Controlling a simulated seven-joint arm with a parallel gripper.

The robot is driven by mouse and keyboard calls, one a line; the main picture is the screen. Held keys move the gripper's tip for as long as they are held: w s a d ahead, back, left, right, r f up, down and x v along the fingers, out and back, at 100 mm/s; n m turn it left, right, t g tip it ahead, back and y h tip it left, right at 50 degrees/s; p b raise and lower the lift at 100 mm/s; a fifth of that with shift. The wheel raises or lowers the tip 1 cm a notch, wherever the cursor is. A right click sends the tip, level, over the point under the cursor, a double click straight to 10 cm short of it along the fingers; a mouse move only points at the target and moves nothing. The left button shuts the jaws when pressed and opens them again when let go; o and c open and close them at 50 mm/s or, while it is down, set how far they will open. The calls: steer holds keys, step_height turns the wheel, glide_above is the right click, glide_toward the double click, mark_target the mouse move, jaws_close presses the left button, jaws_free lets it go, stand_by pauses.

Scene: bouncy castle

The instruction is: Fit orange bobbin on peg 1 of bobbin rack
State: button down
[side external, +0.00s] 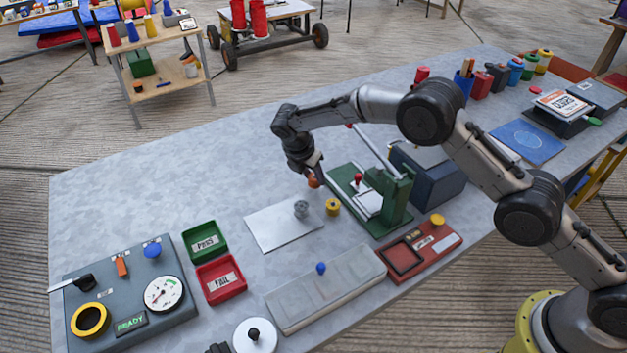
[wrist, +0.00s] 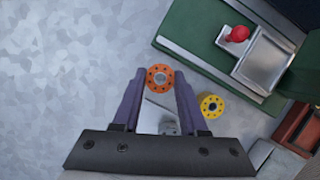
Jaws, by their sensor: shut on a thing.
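The orange bobbin (side external: 313,182) is between my gripper's fingertips, held above the table near the white sheet. In the wrist view the orange bobbin (wrist: 160,78) shows its round flange with small holes, face to the camera. My gripper (side external: 317,171) points down and is shut on it; the fingers (wrist: 160,73) flank it in the wrist view. I cannot clearly make out a bobbin rack or a numbered peg. A long grey block (side external: 325,290) with a blue knob-like piece (side external: 320,268) lies at the front; I cannot tell if it is the rack.
A yellow bobbin (side external: 333,207) and a grey round piece (side external: 301,208) stand near the white sheet (side external: 270,228). A green press (side external: 390,200) with a red knob is close on the right. Green and red trays (side external: 222,283) lie left. The table's back left is clear.

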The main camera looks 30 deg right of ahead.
step_height(320, 180, up, 12)
stand_by(0.9)
steer(key=shift+r, duration=0.2)
step_height(320, 180, up, 13)
steer(key=d+r, duration=0.2)
steer(key=d, duration=0.8)
steer(key=s+d+f, duration=0.2)
steer(key=s+d, duration=1)
steer(key=d, duration=0.1)
steer(key=shift+w+a+f, duration=0.1)
steer(key=shift+w+f, duration=0.05)
steer(key=shift+f, duration=1.5)
steer(key=shift+w+a+f, duration=0.1)
steer(key=shift+a+f, duration=0.05)
steer(key=shift+f, duration=1.45)
steer(key=shift+w+a+f, duration=0.1)
steer(key=shift+w+f, duration=0.05)
steer(key=shift+f, duration=1.5)
steer(key=shift+f, duration=0.55)
